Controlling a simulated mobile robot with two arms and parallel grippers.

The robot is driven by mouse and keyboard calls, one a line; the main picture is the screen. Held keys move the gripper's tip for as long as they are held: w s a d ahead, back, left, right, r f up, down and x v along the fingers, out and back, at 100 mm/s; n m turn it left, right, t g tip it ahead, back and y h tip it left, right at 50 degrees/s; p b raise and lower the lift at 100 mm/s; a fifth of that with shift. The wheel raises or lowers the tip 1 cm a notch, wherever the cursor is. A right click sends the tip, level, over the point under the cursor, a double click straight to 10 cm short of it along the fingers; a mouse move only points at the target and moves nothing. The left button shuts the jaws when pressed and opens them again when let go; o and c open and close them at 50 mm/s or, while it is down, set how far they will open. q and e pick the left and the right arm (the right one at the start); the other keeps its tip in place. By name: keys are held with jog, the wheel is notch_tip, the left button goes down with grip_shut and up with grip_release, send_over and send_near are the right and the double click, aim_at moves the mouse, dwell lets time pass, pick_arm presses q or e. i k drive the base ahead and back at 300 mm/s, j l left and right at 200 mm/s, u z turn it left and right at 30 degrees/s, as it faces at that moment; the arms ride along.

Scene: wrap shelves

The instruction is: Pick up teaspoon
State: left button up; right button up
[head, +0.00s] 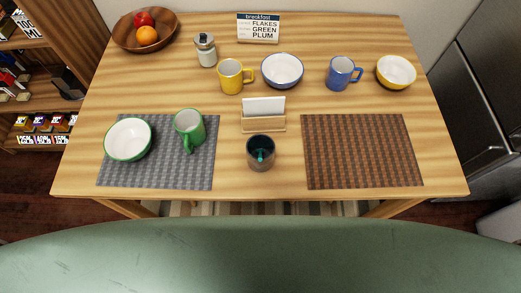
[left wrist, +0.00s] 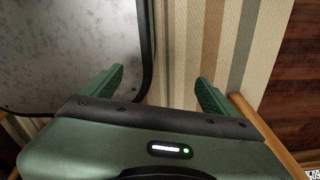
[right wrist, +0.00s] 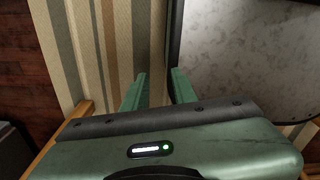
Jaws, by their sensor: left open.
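A dark cup (head: 260,166) stands at the front middle of the wooden table, between two placemats. A small teal piece (head: 261,155) shows inside it; it may be the teaspoon, but it is too small to be sure. No other spoon is visible. My left gripper (left wrist: 160,76) is open and empty in the left wrist view, over striped cloth and a grey panel. My right gripper (right wrist: 158,74) is open with a narrower gap and empty in the right wrist view. Neither gripper shows in the head view, and neither wrist view shows the cup.
A grey placemat (head: 180,178) holds a green-rimmed bowl (head: 128,139) and a green mug (head: 189,127). A brown placemat (head: 362,150) is bare. A wooden card holder (head: 264,124) stands just behind the cup. Yellow mug (head: 231,77), blue mug (head: 340,74), bowls and a jar stand farther back.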

aim_at(260, 155)
jog(key=k+u, duration=0.35)
jog(key=k+j+u, duration=0.55)
jog(key=k+u, duration=0.15)
jog(key=k, duration=0.15)
